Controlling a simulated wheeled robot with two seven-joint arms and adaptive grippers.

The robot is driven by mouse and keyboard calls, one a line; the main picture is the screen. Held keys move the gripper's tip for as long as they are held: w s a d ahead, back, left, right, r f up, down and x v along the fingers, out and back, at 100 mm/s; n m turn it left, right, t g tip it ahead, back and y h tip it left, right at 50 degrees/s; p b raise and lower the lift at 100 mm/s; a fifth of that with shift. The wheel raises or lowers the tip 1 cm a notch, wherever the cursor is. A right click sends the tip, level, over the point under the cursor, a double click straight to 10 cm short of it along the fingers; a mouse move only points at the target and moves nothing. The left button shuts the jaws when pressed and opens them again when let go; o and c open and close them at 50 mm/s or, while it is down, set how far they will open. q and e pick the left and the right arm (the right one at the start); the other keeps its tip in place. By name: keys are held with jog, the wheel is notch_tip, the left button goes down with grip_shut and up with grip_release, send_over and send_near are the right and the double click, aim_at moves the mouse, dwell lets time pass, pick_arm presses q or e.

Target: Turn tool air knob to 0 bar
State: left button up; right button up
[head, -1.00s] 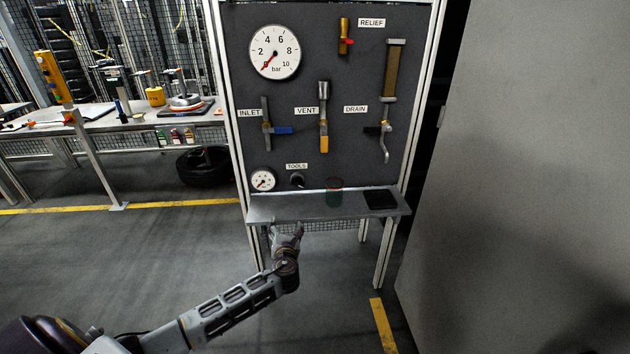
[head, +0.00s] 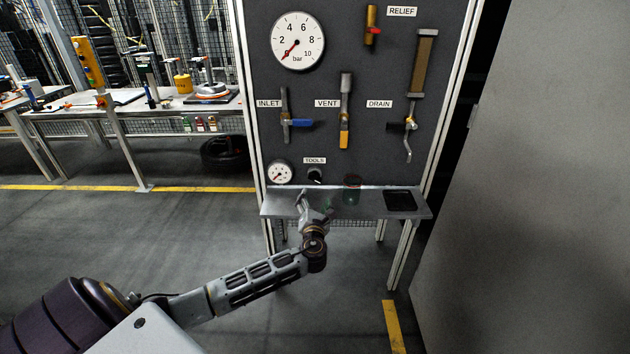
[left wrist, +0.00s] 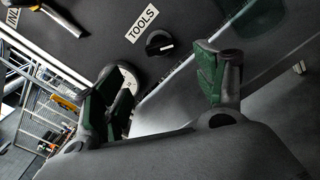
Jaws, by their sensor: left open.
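The tool air knob (head: 315,175) is a small black knob under the TOOLS label (head: 315,160) on the dark panel. It shows in the left wrist view (left wrist: 159,43) with a light mark on its face. The small gauge (head: 280,172) is left of the knob; its needle reading is too small to tell. My left gripper (head: 315,201) is open and empty, in front of the shelf and below the knob. In the left wrist view its green-padded fingers (left wrist: 160,90) are spread, with the knob beyond the gap, apart from them. My right gripper is not in view.
A metal shelf (head: 365,211) juts out below the knob, holding a green cup (head: 351,190) and a black tray (head: 400,201). The large gauge (head: 297,41) and the blue-handled inlet valve (head: 300,123) are higher up. A grey wall (head: 550,200) stands at the right.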

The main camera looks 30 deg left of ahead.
aim_at(315, 180)
pick_arm(q)
jog(key=b+x, duration=0.1)
jog(key=x, duration=0.7)
jog(key=shift+w+a, duration=0.15)
jog(key=shift+a, duration=0.05)
jog(key=shift+x, duration=1.55)
jog(key=shift+b+x, duration=0.35)
jog(key=shift+x, duration=0.45)
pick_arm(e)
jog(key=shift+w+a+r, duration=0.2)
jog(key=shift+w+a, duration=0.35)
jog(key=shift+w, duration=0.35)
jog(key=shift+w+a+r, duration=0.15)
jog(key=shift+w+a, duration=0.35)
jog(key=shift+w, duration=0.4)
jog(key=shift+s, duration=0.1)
pick_arm(q)
jog(key=c, duration=1)
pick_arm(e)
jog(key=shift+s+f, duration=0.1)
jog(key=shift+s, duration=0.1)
